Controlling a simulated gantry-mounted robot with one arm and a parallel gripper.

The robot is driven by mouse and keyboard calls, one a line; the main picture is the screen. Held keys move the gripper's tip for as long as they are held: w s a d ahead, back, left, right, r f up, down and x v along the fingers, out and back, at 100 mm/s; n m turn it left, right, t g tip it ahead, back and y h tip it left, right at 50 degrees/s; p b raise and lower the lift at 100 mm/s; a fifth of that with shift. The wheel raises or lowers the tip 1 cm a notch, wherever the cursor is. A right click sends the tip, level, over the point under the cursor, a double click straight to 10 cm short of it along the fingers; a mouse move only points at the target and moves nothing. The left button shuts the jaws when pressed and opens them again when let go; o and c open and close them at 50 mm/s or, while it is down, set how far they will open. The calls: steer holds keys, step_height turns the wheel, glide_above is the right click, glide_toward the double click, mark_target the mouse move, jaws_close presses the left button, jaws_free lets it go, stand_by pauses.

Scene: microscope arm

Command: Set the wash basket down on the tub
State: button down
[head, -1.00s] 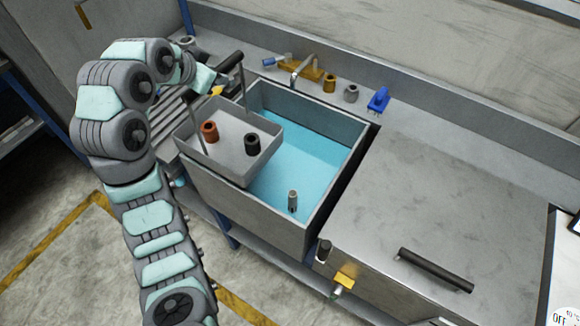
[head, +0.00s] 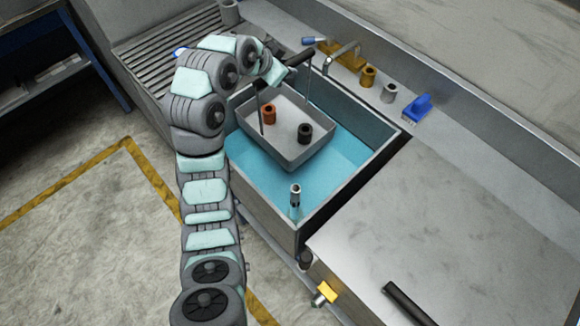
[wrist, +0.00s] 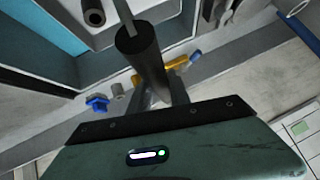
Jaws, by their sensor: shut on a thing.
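The wash basket (head: 296,160) is a grey tray with thin upright rods and a black handle bar (head: 300,58). It hangs level over the left and middle of the tub (head: 268,218), a grey box with blue liquid (head: 342,160). Whether its underside touches the liquid or the tub, I cannot tell. A copper-red ring part (head: 269,114) and a black ring part (head: 305,132) stand in the basket. My gripper (head: 290,68) is shut on the handle, which also shows in the wrist view (wrist: 140,50). My fingertips are mostly hidden.
A small grey cylindrical post (head: 295,200) stands at the tub's near corner.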

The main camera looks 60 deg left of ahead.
steer(key=b, duration=0.2)
glide_toward(293, 123)
steer(key=x, duration=0.4)
steer(key=shift+w+f, duration=0.15)
steer(key=shift+w, duration=0.1)
steer(key=shift+a, duration=0.15)
steer(key=c, duration=1.2)
jaws_free()
steer(key=shift+f, duration=0.15)
steer(key=p+v, duration=0.1)
steer(key=v, duration=1.1)
